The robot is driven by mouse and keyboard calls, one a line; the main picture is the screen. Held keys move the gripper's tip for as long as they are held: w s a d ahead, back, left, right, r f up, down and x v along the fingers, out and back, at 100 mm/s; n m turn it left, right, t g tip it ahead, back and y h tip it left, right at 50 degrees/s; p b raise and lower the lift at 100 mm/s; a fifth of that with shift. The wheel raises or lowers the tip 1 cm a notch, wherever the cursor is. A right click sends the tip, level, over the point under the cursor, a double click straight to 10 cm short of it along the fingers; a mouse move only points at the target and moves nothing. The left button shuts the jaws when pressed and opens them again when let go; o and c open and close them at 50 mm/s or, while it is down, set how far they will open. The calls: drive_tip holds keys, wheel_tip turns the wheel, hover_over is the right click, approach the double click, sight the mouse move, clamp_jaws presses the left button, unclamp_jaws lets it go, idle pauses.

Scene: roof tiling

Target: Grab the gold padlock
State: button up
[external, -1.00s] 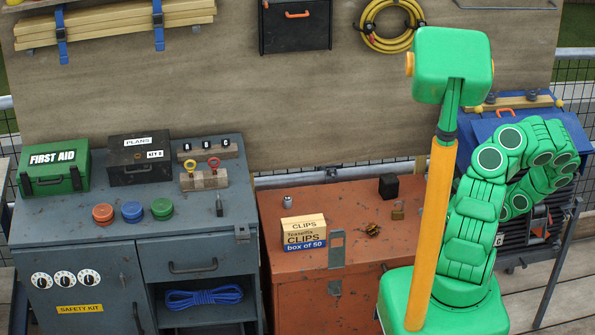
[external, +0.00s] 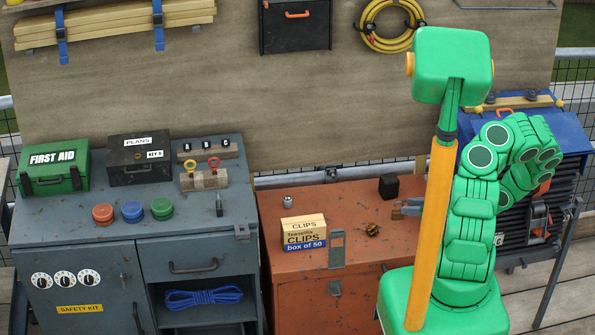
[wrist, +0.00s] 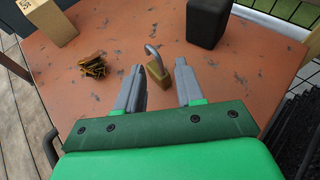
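The gold padlock (wrist: 160,77) stands on the rust-red chest top (wrist: 110,35) in the wrist view, its grey shackle pointing up and tilted left. My gripper (wrist: 160,65) is open, with one grey finger on each side of the padlock and a gap on both sides. The padlock body lies between the fingers, nearer the right one. In the external view my gripper (external: 402,208) reaches over the chest from behind the orange column, and I cannot make out the padlock there.
A small brown-gold clump (wrist: 93,65) lies left of my gripper. A black block (wrist: 207,20) stands beyond it to the right. The clips box (external: 304,232) and a small metal piece (external: 288,201) are further left on the chest. The surface right around the padlock is clear.

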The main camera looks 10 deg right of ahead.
drive_tip(key=shift+w+a+f, duration=0.3)
drive_tip(key=shift+w+a, duration=0.15)
drive_tip(key=shift+a, duration=0.05)
clamp_jaws()
